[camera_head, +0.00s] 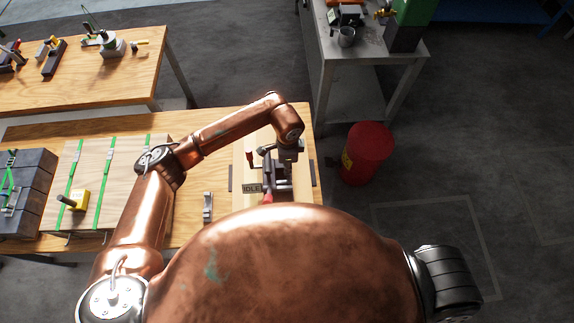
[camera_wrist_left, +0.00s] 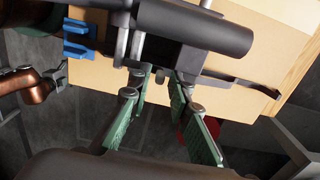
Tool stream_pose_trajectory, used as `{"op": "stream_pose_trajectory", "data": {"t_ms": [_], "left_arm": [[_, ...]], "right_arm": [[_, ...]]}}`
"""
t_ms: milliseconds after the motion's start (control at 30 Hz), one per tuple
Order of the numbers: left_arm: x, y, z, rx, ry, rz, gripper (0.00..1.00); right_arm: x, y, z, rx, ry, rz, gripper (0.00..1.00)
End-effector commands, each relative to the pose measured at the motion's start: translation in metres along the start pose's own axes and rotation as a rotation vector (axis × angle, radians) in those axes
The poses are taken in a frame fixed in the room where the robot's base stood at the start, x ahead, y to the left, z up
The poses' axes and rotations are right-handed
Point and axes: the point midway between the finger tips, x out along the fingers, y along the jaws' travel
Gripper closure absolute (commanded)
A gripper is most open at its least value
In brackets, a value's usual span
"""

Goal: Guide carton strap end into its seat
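My left gripper (camera_head: 288,156) is over a dark strapping device (camera_head: 278,178) on a pale board at the table's right end. In the left wrist view its two green-padded fingers (camera_wrist_left: 160,122) are apart, with nothing seen between the pads. The device's dark cylinder (camera_wrist_left: 195,25) lies just beyond the fingertips; a thin dark strip (camera_wrist_left: 240,84) runs from it to the right. Green straps (camera_head: 107,165) cross a flat carton (camera_head: 122,200). I cannot pick out a loose strap end. A copper arm end with a grey tip (camera_wrist_left: 58,76), likely my right gripper, shows at the left.
A yellow tool (camera_head: 79,200) lies on the carton, beside dark blocks (camera_head: 30,190). A metal clip (camera_head: 207,207) is on the wooden table. A blue clip (camera_wrist_left: 80,40) sits on the board's edge. A red bin (camera_head: 366,155) stands right of the table. My body hides the near side.

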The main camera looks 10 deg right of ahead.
Motion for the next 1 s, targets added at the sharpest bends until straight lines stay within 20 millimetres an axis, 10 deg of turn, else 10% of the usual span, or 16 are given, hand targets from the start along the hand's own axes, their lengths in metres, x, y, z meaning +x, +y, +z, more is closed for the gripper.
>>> {"op": "stream_pose_trajectory", "data": {"t_ms": [1000], "left_arm": [[-0.026, 0.000, 0.000, 0.000, 0.000, -0.001, 0.82]], "right_arm": [[-0.017, 0.000, -0.003, 0.000, 0.001, 0.000, 0.31]]}}
